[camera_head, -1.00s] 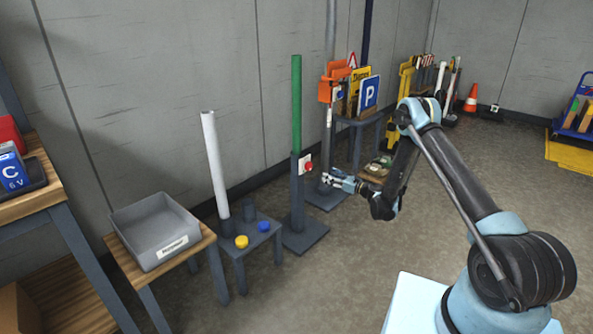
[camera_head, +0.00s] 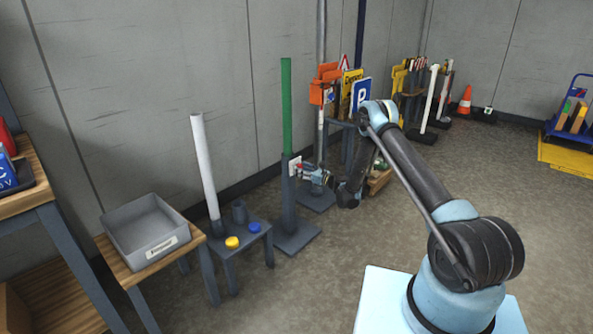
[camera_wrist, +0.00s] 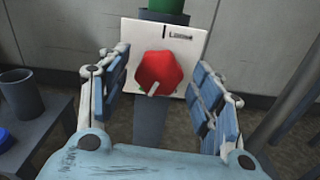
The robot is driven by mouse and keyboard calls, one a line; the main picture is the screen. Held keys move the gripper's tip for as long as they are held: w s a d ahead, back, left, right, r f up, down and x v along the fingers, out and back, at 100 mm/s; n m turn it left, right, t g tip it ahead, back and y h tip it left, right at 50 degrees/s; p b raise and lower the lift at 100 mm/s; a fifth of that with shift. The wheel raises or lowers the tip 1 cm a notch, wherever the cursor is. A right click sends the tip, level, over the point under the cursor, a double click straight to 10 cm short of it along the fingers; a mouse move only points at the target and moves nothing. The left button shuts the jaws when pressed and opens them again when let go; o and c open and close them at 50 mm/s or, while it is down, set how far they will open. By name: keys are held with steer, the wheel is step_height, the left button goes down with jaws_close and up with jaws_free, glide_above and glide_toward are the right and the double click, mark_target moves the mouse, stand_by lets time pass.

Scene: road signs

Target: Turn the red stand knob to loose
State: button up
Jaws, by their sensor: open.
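The red knob (camera_wrist: 158,72) sits on a white plate (camera_wrist: 190,40) on the dark stand post (camera_head: 288,205) that holds a green pole (camera_head: 286,105). The plate has a dark mark at its top and a label that seems to read "Loose". A pale pointer on the knob points down and slightly left, away from that mark. In the wrist view my gripper (camera_wrist: 160,90) is open, its blue-padded fingers on either side of the knob, with gaps visible. In the head view my gripper (camera_head: 318,178) is right of the post, close to the plate.
A low stool (camera_head: 222,255) with yellow and blue caps, a cup and a white tube stands left of the post. A grey bin (camera_head: 125,225) is further left. Signs (camera_head: 361,92) stand behind my arm.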

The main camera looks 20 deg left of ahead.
steer(key=shift+x, duration=1.45)
steer(key=shift+s, duration=0.1)
steer(key=c, duration=1.1)
steer(key=shift+d, duration=0.45)
steer(key=shift+o, duration=0.2)
steer(key=shift+a, duration=0.5)
